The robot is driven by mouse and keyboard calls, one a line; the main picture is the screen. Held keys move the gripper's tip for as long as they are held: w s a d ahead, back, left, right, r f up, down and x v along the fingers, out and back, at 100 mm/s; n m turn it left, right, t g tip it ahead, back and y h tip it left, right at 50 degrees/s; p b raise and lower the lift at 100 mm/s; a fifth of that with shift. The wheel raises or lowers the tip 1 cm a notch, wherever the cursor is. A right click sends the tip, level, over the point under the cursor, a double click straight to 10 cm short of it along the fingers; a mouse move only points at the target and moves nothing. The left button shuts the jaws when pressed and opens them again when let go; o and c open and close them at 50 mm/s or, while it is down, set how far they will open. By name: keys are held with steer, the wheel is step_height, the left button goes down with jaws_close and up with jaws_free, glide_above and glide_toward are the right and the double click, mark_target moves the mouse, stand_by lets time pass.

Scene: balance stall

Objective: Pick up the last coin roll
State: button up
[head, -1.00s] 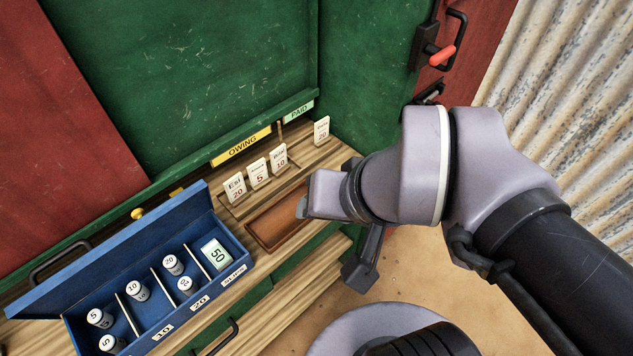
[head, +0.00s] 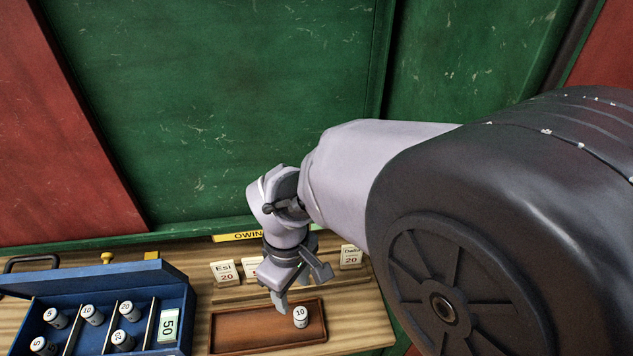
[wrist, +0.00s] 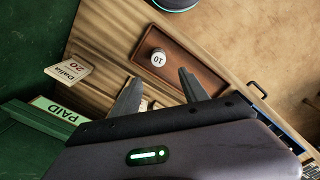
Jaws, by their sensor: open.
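A white coin roll marked 10 (head: 301,317) stands upright in the right part of the brown wooden tray (head: 225,346). In the wrist view the roll (wrist: 157,60) shows just beyond the fingertips, roughly between them. My gripper (head: 304,289) is above the tray, open and empty, pointing down. Its two fingers (wrist: 158,77) are apart and do not appear to touch the roll. More coin rolls, such as one marked 20 (head: 125,310), stand in the open blue box (head: 187,318) at left.
Cards stand behind the tray: Esi 20 (head: 225,272), one partly hidden by my gripper, and Dalia 20 (head: 350,256) to the right. The green wall (head: 230,110) rises close behind. A yellow OWING label (head: 238,236) is at its foot.

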mark_target(301, 312)
step_height(301, 312, down, 5)
steer(key=shift+r+b, duration=0.2)
steer(key=shift+b, duration=0.5)
steer(key=f+b, duration=0.1)
steer(key=d+f+b, duration=0.1)
steer(key=f, duration=0.1)
steer(key=f+b, duration=0.1)
steer(key=f, duration=0.1)
steer(key=shift+s+d+f, duration=0.1)
steer(key=shift+s+d, duration=0.05)
steer(key=shift+s, duration=0.25)
jaws_close()
